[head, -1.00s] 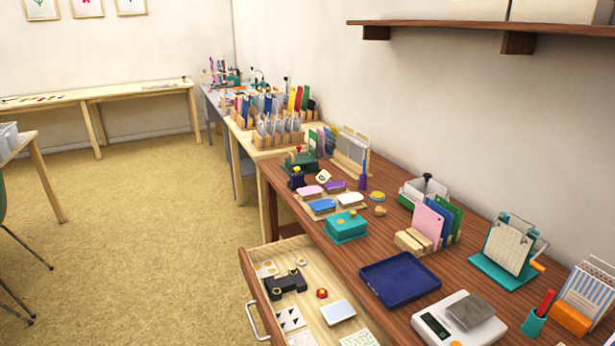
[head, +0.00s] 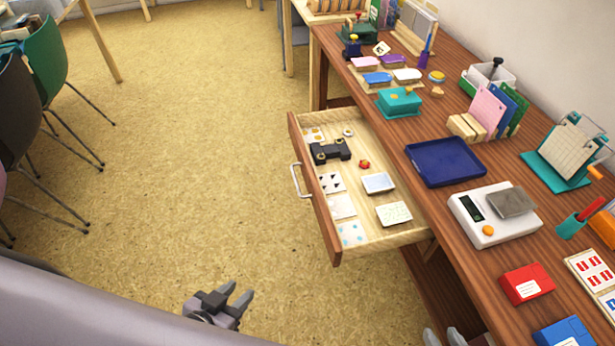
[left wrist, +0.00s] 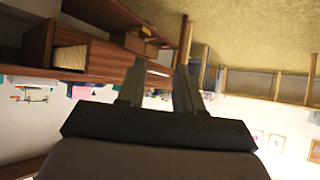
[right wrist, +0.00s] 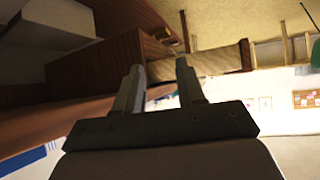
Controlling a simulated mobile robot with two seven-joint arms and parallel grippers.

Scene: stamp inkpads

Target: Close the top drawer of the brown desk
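The brown desk (head: 470,215) runs along the right of the head view. Its top drawer (head: 325,215) stands pulled out on the desk's left side, with a metal handle (head: 299,181) on its front. In the head view my left gripper (head: 240,293) is over the floor at the bottom, apart from the drawer; its fingers are parted. It shows open and empty in the left wrist view (left wrist: 158,82). My right gripper (head: 447,338) barely shows at the bottom edge beside the desk; the right wrist view (right wrist: 160,80) shows its fingers apart with nothing between them.
The drawer holds a black hole punch (head: 331,151), cards and small items. On the desktop are a blue tray (head: 446,161), a scale (head: 494,213), a teal box (head: 399,102) and stationery. Chairs (head: 50,57) stand far left. Floor left of the drawer is clear.

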